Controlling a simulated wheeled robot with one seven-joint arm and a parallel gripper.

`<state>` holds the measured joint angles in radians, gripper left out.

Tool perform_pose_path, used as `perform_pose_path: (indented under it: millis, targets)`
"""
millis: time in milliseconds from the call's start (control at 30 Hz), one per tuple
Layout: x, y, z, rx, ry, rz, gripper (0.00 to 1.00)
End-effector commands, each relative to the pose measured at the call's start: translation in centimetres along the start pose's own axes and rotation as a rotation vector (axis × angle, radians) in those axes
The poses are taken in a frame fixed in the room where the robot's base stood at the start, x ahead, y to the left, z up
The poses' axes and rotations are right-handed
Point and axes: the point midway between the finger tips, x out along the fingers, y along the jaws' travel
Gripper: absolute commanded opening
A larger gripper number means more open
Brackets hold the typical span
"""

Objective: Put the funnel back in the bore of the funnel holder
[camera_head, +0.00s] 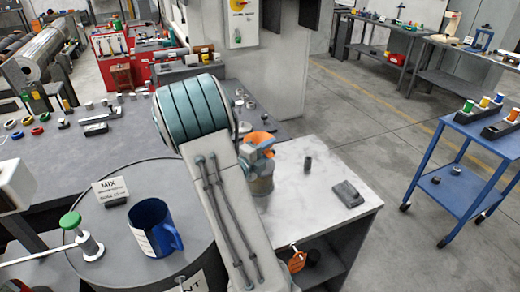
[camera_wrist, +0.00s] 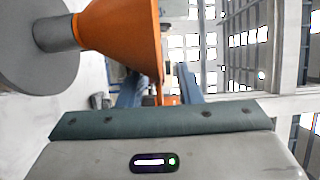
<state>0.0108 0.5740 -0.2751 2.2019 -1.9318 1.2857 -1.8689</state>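The orange funnel (camera_head: 257,138) shows past the end of my arm in the head view. It is large in the wrist view (camera_wrist: 125,35), its wide end to the right and its narrow end at a grey collar (camera_wrist: 58,33) on a round grey disc (camera_wrist: 35,65). These look like the funnel holder; the bore is hidden, and I cannot tell how deep the narrow end sits. My gripper (camera_wrist: 160,85) is beside the funnel's wide rim, its blue fingers apart with a gap between them. A bit of orange shows in the gap. The fingertips are partly hidden; I see no firm hold.
The pale bench top (camera_head: 315,165) carries a small dark cylinder (camera_head: 307,164) and a dark block (camera_head: 348,194). A blue mug (camera_head: 155,228) and a green-topped part (camera_head: 72,222) stand on the drum at left. A blue cart (camera_head: 470,160) stands right, with open floor between.

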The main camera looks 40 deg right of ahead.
Motion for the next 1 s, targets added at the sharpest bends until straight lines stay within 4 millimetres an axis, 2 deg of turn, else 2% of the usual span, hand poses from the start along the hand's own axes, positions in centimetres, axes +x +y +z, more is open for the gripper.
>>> perform_pose_path:
  millis: [67,100,200,667,867,1000]
  targets:
    - [0.0,0.0,0.0,0.0,0.0,0.0,0.32]
    - [0.0,0.0,0.0,0.0,0.0,0.0,0.26]
    - [0.0,0.0,0.0,0.0,0.0,0.0,0.0]
    - [-0.1,-0.2,0.0,0.001,0.0,0.0,0.0]
    - [-0.1,-1.6,0.1,0.004,-0.001,-0.002,0.0]
    - [-0.1,-3.6,0.0,0.006,-0.001,-0.002,0.0]
